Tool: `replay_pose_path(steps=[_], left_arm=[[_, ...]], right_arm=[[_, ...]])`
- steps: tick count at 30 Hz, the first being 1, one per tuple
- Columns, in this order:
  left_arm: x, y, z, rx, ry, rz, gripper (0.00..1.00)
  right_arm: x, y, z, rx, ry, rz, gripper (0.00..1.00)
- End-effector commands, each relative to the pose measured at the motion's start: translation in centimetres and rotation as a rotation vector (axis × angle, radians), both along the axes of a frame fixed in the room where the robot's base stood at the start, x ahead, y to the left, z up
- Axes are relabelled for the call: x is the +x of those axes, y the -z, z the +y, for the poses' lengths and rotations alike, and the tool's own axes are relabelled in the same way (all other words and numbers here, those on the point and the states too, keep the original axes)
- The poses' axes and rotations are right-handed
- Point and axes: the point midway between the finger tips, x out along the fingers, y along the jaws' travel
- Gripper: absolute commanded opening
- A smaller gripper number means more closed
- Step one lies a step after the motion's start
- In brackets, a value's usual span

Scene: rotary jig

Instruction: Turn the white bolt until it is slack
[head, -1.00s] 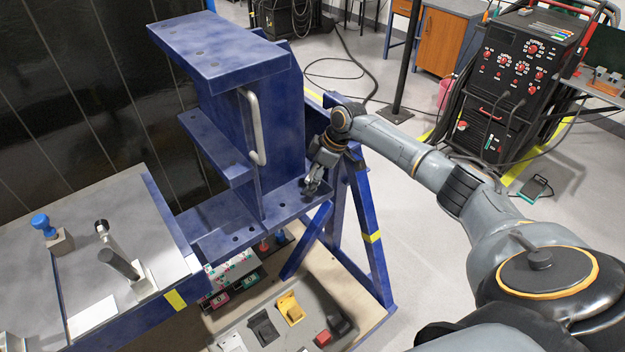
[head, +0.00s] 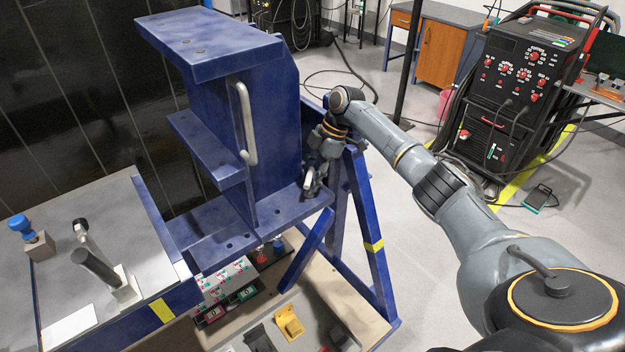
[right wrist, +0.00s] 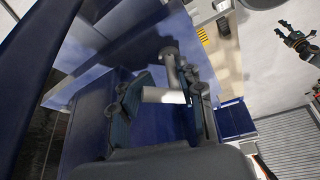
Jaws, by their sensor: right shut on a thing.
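The white bolt (right wrist: 163,95) shows in the right wrist view as a short white cylinder between the fingers of my right gripper (right wrist: 160,105). The gripper is shut on it, with a dark finger at each side. In the head view my right gripper (head: 314,182) is at the right end of the lower flange of the blue rotary jig (head: 275,210). The bolt cannot be made out there, as the fingers hide it. A small dark claw, seemingly my left gripper (right wrist: 297,40), is at the upper right of the right wrist view; its finger state is unclear.
A grey handle (head: 243,122) is on the jig's upright face. A steel-topped bench (head: 60,270) with a blue-knobbed clamp (head: 22,228) stands at left. A black welding unit (head: 515,75) stands at right. Blue slanted legs (head: 370,240) stand close to my arm.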

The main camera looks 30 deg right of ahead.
Motion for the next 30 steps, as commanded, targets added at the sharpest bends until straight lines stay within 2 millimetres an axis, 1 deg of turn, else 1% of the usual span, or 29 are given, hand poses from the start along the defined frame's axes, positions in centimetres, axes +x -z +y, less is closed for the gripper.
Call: replay_pose_path(steps=[1, 4, 6, 30], left_arm=[[0.00, 0.03, 0.00, 0.000, 0.000, 0.000, 0.44], [0.01, 0.04, -0.01, 0.000, 0.001, 0.000, 0.44], [0.01, 0.05, -0.01, 0.000, 0.001, 0.000, 0.44], [-0.10, 0.02, -0.01, 0.000, 0.000, 0.001, 0.44]], right_arm=[[-0.66, 0.82, 0.52, 0.003, -0.015, 0.027, 0.05], [-0.75, 0.97, 0.52, 0.003, -0.015, 0.031, 0.00], [-0.75, 1.02, 0.47, 0.001, -0.014, 0.030, 0.00], [-0.12, 0.21, 0.19, 0.001, -0.002, 0.005, 0.00]])
